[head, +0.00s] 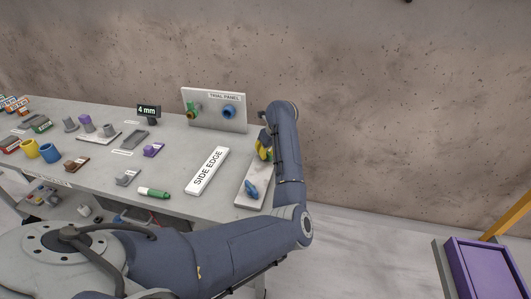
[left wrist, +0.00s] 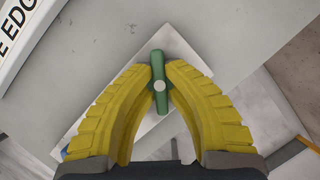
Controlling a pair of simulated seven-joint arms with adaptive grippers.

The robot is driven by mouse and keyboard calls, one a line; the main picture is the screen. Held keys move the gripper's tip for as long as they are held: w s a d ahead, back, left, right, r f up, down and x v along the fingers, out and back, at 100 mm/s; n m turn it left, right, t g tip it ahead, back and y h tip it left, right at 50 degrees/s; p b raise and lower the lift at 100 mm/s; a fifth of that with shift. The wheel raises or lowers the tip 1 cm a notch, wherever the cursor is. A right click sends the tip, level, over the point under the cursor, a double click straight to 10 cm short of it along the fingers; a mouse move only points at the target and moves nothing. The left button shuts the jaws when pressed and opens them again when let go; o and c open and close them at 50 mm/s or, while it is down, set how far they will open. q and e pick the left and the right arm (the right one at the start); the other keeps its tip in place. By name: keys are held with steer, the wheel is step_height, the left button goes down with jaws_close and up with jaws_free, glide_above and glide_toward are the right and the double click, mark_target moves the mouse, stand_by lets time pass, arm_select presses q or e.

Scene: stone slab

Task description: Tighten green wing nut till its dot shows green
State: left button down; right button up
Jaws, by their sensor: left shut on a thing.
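The green wing nut (left wrist: 158,60) stands on a pale plate (left wrist: 188,50) in the left wrist view. A whitish dot (left wrist: 159,86) shows at its middle; I see no green on the dot. My left gripper (left wrist: 160,78) has its yellow fingers shut on the wing nut, one on each side. In the head view the left gripper (head: 264,150) is at the far end of the plate (head: 247,200), and the green wing nut is hidden there. A blue wing nut (head: 251,188) stands at the near end of the plate. My right gripper is not in view.
A green-and-white cylinder (head: 153,192) and several small parts lie farther left. A purple bin (head: 480,268) is at the lower right.

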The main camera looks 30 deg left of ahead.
arm_select(q)
steer(key=shift+m, duration=0.4)
steer(key=c, duration=1.5)
jaws_free()
steer(key=shift+o, duration=0.2)
steer(key=v, duration=1.2)
steer(key=shift+s, duration=0.2)
steer(key=shift+a, duration=0.1)
